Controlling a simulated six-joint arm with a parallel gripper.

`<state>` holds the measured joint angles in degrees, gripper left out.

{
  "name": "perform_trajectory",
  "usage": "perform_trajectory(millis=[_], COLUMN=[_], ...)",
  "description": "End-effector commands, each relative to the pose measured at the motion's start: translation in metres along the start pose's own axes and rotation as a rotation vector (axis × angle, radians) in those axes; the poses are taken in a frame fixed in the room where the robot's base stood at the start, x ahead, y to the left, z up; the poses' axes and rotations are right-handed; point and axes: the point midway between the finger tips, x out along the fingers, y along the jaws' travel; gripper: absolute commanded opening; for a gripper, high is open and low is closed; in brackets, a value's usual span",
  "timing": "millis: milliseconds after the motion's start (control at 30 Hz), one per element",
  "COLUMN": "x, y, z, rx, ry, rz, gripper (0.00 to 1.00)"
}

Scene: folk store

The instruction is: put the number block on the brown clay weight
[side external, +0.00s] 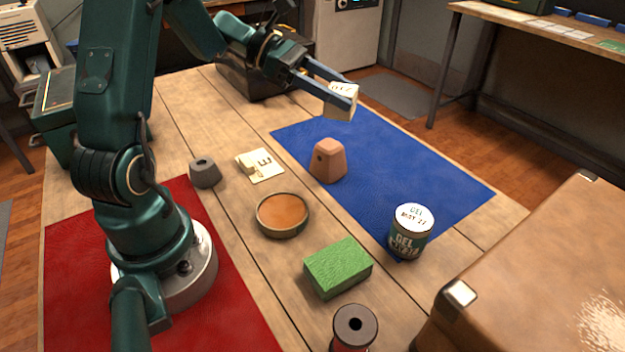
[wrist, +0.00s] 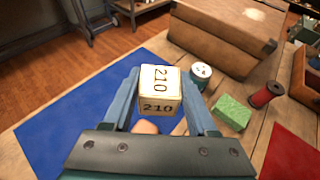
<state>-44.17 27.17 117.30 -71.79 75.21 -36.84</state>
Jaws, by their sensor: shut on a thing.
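The number block (wrist: 158,93) is a cream cube with "210" on its faces in the wrist view. It also shows in the side external view (side external: 342,104), held up above the blue mat. My gripper (side external: 341,97) is shut on the block, with one finger on each side of it. In the wrist view the weight (wrist: 146,127) is mostly hidden behind my gripper and the block.
A tin (side external: 410,232) stands at the blue mat's (side external: 430,185) corner. A green block (side external: 338,267), a clay dish (side external: 282,215), a grey weight (side external: 205,173), a letter card (side external: 266,166) and a spool (side external: 354,328) stand on the table. A large brown case (side external: 540,270) fills the right.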

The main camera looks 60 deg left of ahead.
Motion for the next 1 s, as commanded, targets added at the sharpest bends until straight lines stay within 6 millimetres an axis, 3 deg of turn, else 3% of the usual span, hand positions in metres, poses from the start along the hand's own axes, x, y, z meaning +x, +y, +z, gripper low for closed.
perform_trajectory(millis=[167,700,1000], x=[-0.014,0.011,0.013], y=[0.017,0.018,0.018], z=[-0.009,-0.072,-0.079], rx=[-0.047,-0.05,-0.044], ry=[-0.001,-0.001,0.0], rz=[0.105,0.109,0.11], gripper=[0.03,0.03,0.03])
